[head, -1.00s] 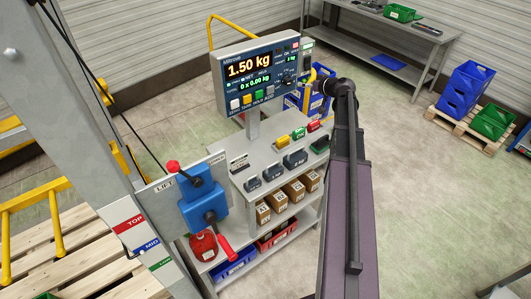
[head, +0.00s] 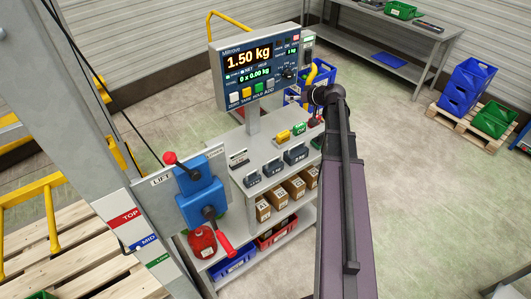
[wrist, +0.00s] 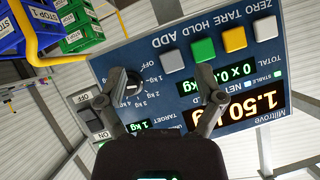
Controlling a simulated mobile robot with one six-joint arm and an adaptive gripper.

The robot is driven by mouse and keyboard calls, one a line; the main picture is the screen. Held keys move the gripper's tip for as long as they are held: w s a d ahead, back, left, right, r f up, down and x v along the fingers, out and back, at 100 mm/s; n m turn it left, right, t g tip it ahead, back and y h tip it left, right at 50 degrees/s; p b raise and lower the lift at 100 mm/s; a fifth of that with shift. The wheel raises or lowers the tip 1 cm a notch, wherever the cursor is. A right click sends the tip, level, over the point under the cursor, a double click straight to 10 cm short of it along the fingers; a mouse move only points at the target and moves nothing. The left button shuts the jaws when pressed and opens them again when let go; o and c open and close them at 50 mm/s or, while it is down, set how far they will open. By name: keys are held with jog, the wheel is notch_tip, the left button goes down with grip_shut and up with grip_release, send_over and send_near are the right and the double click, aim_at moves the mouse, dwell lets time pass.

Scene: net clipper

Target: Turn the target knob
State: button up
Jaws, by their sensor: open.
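The scale's display panel (head: 262,72) stands on a post above the grey bench and reads 1.50 kg. The target knob (head: 289,73) is a small dark dial on its right side. In the wrist view the panel is upside down, and the knob (wrist: 134,84) has OFF and kg marks around it. My gripper (wrist: 162,78) is open and empty in front of the panel. Its left finger partly overlaps the knob's edge in this view; the right finger is well to the right. I cannot tell any contact. In the head view the fingers are not clearly seen.
A lift lever (head: 212,215) stands at the left.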

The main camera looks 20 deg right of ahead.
jog(key=s+a+f+g+b, duration=0.1)
jog(key=s+a+f+b, duration=0.1)
jog(key=a+f+b, duration=0.1)
jog(key=s+a+f+g+b, duration=0.2)
jog(key=a+f+b, duration=0.1)
jog(key=a+f, duration=0.3)
jog(key=s+a+f+g+b, duration=0.1)
jog(key=s+a+f+b, duration=0.1)
jog(key=f, duration=0.4)
jog(key=shift+s+a+n+g+b, duration=0.1)
jog(key=shift+a+n+g+b, duration=0.2)
jog(key=shift+a+b, duration=0.8)
jog(key=shift+s+a+f+g, duration=0.15)
jog(key=shift+s+a+f, duration=0.1)
jog(key=shift+a, duration=0.15)
jog(key=shift+s+a+f+g, duration=0.15)
jog(key=shift+a+f, duration=0.1)
jog(key=shift+a, duration=0.15)
jog(key=s+a+f+g+h, duration=0.2)
jog(key=s+a, duration=0.3)
jog(key=s, duration=0.3)
jog(key=s+a+f+m+g+h, duration=0.1)
jog(key=s+a+f+g+h, duration=0.1)
jog(key=s+a, duration=0.4)
jog(key=s+g, duration=0.1)
jog(key=s, duration=0.1)
jog(key=shift+s+a+g+h, duration=0.3)
jog(key=shift+s+g+h, duration=0.1)
